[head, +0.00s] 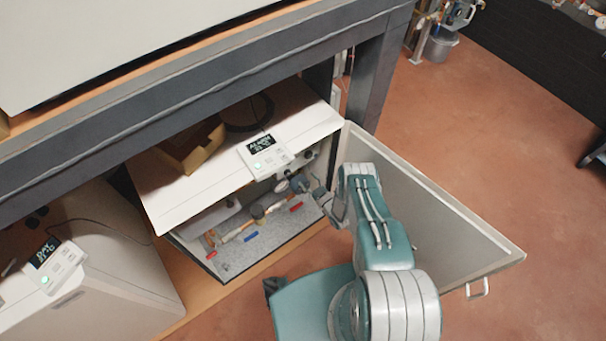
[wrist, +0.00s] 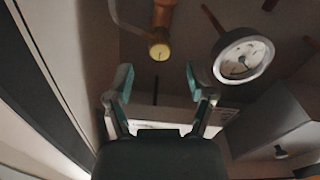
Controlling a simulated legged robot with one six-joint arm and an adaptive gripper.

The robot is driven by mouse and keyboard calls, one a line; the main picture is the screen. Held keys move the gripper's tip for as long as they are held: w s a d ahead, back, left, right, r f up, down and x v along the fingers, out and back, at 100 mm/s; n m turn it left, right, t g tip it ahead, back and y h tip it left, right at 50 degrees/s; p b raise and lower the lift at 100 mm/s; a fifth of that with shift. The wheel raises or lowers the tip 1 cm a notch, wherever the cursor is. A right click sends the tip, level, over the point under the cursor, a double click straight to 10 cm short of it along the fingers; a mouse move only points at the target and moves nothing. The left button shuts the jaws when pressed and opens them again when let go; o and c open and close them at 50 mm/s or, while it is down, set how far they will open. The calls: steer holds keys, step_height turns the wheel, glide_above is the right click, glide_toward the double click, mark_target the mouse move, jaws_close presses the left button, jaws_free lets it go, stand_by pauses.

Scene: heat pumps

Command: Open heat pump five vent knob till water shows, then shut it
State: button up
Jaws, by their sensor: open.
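The heat pump (head: 160,195) has its front open, with pipes and fittings inside. In the wrist view a brass fitting with a round yellow end (wrist: 160,50) lies just beyond my fingertips, roughly between them; I cannot tell for sure that it is the vent knob. My gripper (wrist: 161,82) is open with nothing between its fingers, apart from that fitting. In the head view my gripper (head: 318,192) is at the right side of the opening, partly hidden by my arm. No water shows in either view.
A round white-faced gauge (wrist: 242,58) is right of the fitting. The open door (head: 430,215) stands to the right of my arm. A control panel (head: 265,155) sits on the unit's top edge. Another unit with a panel (head: 55,265) is at left. Open floor lies at far right.

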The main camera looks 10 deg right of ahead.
mark_target(302, 172)
steer(key=shift+x, duration=1.7)
steer(key=shift+c, duration=0.2)
jaws_close()
steer(key=m, duration=0.5)
steer(key=shift+m, duration=0.3)
steer(key=m, duration=0.4)
steer(key=shift+w+m, duration=0.1)
steer(key=shift+m, duration=0.2)
